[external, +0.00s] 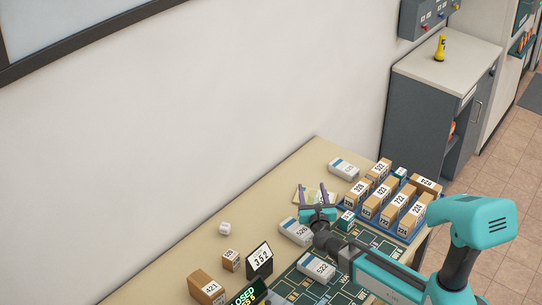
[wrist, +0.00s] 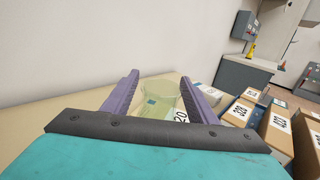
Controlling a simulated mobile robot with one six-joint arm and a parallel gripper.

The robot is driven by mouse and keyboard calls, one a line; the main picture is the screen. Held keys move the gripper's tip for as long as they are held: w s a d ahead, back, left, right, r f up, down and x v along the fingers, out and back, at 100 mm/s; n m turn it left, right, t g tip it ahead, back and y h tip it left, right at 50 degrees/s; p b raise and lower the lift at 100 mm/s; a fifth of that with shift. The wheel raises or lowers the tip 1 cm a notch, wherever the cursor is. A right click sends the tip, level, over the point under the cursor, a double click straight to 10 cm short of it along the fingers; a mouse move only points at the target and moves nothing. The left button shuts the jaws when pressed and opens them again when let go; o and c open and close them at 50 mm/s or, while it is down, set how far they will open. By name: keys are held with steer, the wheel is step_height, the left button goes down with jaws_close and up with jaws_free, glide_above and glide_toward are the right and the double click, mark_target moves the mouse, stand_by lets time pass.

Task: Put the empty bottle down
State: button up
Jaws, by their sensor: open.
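The empty bottle (wrist: 158,98) looks like a clear, pale greenish container with a small teal mark. In the external view my gripper (external: 318,198) is low over the table, and the bottle is hard to make out there. A pale flat patch shows beside the fingers.
Numbered boxes stand in a blue tray (external: 409,238) right of my gripper. White packets (external: 296,231) lie close by, one marked 526. A sign reading 352 (external: 259,261) stands in front left. The tabletop (external: 275,190) behind left is mostly clear, with the wall beyond.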

mark_target(314, 196)
steer(key=shift+s+b, duration=0.3)
steer(key=shift+s, duration=1.1)
steer(key=shift+s+r+p, duration=0.15)
steer(key=shift+s+p, duration=0.1)
steer(key=shift+p, duration=0.3)
steer(key=shift+s+p, duration=0.85)
steer(key=shift+s, duration=0.15)
step_height(314, 196, up, 2)
steer(key=shift+w+p, duration=0.15)
steer(key=shift+p, duration=0.75)
steer(key=shift+r+p, duration=2.35)
steer(key=shift+o, duration=0.4)
